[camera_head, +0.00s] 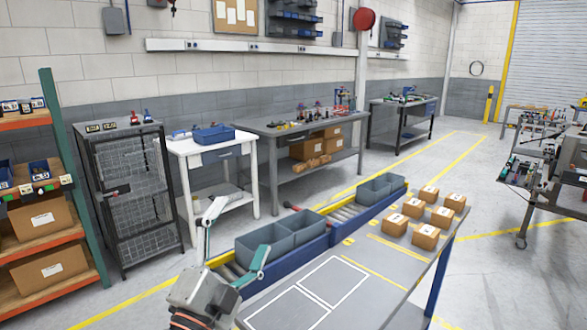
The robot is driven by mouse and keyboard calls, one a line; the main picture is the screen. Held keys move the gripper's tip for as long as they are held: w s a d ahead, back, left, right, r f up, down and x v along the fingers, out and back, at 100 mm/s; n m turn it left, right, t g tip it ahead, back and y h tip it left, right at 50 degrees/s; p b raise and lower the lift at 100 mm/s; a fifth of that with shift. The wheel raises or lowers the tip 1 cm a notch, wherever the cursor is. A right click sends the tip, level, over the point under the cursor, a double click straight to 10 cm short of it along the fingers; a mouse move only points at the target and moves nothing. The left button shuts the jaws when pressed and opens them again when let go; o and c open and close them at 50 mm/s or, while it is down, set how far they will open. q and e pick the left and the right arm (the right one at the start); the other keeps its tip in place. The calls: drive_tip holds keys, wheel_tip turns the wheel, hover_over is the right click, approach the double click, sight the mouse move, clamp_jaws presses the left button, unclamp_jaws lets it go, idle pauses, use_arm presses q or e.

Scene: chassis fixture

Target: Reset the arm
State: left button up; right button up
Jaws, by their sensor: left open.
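My left gripper (241,226) rises from the bottom edge, left of centre. Its two pale fingers are spread wide, and I see nothing between them. It is beside the near left end of the grey workbench (385,290), in front of the blue conveyor (310,255). One finger overlaps the near grey bin (285,238) in the picture; I cannot tell whether they touch. My right gripper is out of the picture.
Several cardboard boxes (427,236) stand on the workbench's far right part. White outlined rectangles (335,281) near me are bare. Another grey bin (375,190) sits farther along the conveyor. An orange shelf (45,230) and wire cage (130,190) stand left.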

use_arm(q)
drive_tip(key=s+a+f+n+g+y, duration=0.25)
drive_tip(key=a+f+n+y, duration=0.2)
drive_tip(key=a+f, duration=0.4)
drive_tip(key=s+a+f+n+g+y, duration=0.25)
drive_tip(key=a+f+y, duration=0.35)
drive_tip(key=f, duration=0.4)
drive_tip(key=s+a+f+n+g+y, duration=0.1)
drive_tip(key=s+a+f+n+g, duration=0.1)
drive_tip(key=s+a+f+g, duration=0.55)
drive_tip(key=s+a+f+n+g+y, duration=0.15)
drive_tip(key=s+a+f, duration=0.35)
drive_tip(key=s+f, duration=0.55)
drive_tip(key=w+d+f+n+t+h, duration=0.1)
drive_tip(key=d+f+n+t+h, duration=0.1)
drive_tip(key=d+f+h, duration=0.6)
drive_tip(key=d+f+t, duration=0.1)
drive_tip(key=d+f, duration=0.3)
drive_tip(key=d, duration=0.4)
drive_tip(key=shift+w+d+n+t, duration=0.2)
drive_tip(key=shift+n+t, duration=0.1)
drive_tip(key=shift+n, duration=0.05)
